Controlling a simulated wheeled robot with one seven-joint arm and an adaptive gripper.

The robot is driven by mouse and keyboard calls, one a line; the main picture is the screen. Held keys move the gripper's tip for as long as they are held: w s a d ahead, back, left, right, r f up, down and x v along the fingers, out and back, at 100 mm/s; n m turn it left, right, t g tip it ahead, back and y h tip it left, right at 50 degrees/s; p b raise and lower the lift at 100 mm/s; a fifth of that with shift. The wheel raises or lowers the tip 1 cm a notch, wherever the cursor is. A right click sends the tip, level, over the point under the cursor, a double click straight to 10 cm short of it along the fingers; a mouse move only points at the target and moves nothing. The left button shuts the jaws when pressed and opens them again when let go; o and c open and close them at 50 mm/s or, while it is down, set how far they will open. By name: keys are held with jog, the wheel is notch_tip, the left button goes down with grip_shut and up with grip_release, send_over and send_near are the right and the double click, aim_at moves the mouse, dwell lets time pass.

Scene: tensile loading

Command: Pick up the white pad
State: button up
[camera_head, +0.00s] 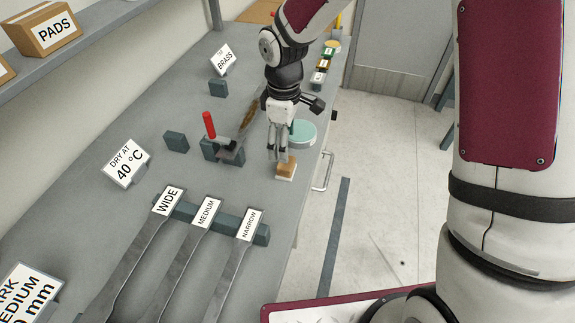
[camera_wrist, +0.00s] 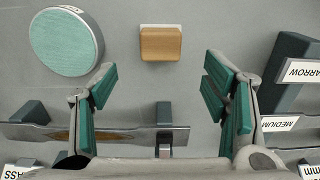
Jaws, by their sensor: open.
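A small tan block (camera_head: 287,166) with a white layer (camera_head: 284,177) at its base stands on the grey bench near its right edge. The white layer looks like the white pad. In the wrist view the block (camera_wrist: 161,45) lies ahead of my fingertips, with a strip of the white layer (camera_wrist: 160,26) along its far edge. My gripper (camera_wrist: 160,80) is open and empty, its teal-padded fingers spread wider than the block. In the head view my gripper (camera_head: 279,157) points down just behind the block and partly overlaps it. I cannot tell the exact height gap.
A round teal-topped disc (camera_head: 302,132) sits behind the block. A metal strip with a brown patch (camera_wrist: 95,136) is in a holder beside my gripper, near a red handle (camera_head: 209,125). Labelled metal strips (camera_head: 190,250) rest in front on a dark rack. Floor lies right.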

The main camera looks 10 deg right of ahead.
aim_at(286, 167)
notch_tip(286, 167, down, 3)
jog(key=shift+f, duration=0.1)
jog(key=shift+s+d+f+p, duration=0.1)
jog(key=shift+f+p, duration=0.15)
jog(key=shift+f, duration=1.1)
jog(key=shift+d+f+p, duration=0.1)
jog(key=shift+f+p, duration=0.1)
jog(key=shift+f, duration=1.15)
jog(key=c, duration=1.3)
